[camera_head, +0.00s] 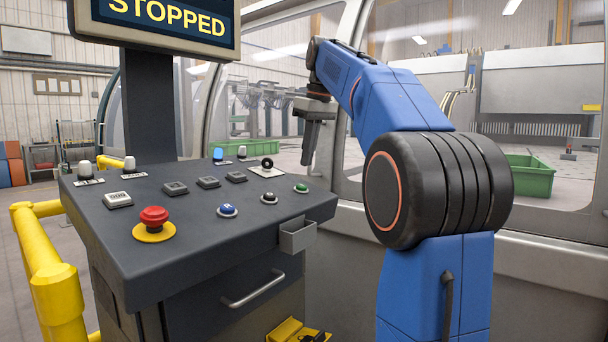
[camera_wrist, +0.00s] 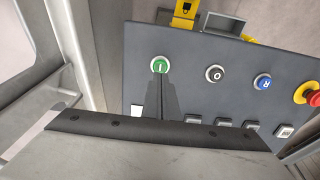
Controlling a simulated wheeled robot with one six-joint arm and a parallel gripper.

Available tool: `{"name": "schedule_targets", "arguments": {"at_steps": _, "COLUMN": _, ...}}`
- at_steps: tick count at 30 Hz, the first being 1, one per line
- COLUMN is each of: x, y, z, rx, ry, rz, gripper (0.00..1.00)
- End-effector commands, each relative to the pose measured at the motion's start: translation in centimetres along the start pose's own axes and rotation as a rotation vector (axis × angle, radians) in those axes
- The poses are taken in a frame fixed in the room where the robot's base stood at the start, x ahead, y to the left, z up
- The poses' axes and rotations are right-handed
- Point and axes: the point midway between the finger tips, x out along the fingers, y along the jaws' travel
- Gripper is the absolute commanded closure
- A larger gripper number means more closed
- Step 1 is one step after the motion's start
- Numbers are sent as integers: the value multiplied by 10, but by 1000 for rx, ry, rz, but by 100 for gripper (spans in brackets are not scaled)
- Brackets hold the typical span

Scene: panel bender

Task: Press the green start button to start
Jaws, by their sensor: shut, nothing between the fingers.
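The green start button (camera_head: 301,188) sits near the right end of the dark sloped control console (camera_head: 190,260). In the wrist view the green button (camera_wrist: 159,64) carries a white mark and shows just beyond the fingertips. My gripper (camera_head: 308,160) is shut and empty, pointing down above the console's right end. It also shows in the wrist view (camera_wrist: 165,78), its tips close below the button in the picture. A gap seems to remain in the head view; I cannot tell its exact size. The screen (camera_head: 170,20) reads STOPPED.
A black button (camera_head: 269,197), a blue button (camera_head: 227,210) and a red emergency stop (camera_head: 153,217) sit left of the green one. A small holder (camera_head: 297,235) hangs on the console's front. A yellow rail (camera_head: 45,270) stands left. Glass panels stand behind.

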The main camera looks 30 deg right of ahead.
Motion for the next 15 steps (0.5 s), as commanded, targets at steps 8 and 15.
{"name": "schedule_targets", "arguments": {"at_steps": 8, "x": 41, "y": -1, "z": 0, "rx": -1, "ry": -1, "rz": -1, "gripper": 100}}
{"name": "schedule_targets", "arguments": {"at_steps": 15, "x": 54, "y": 0, "z": 0, "rx": 0, "ry": 0, "rz": 0, "gripper": 100}}
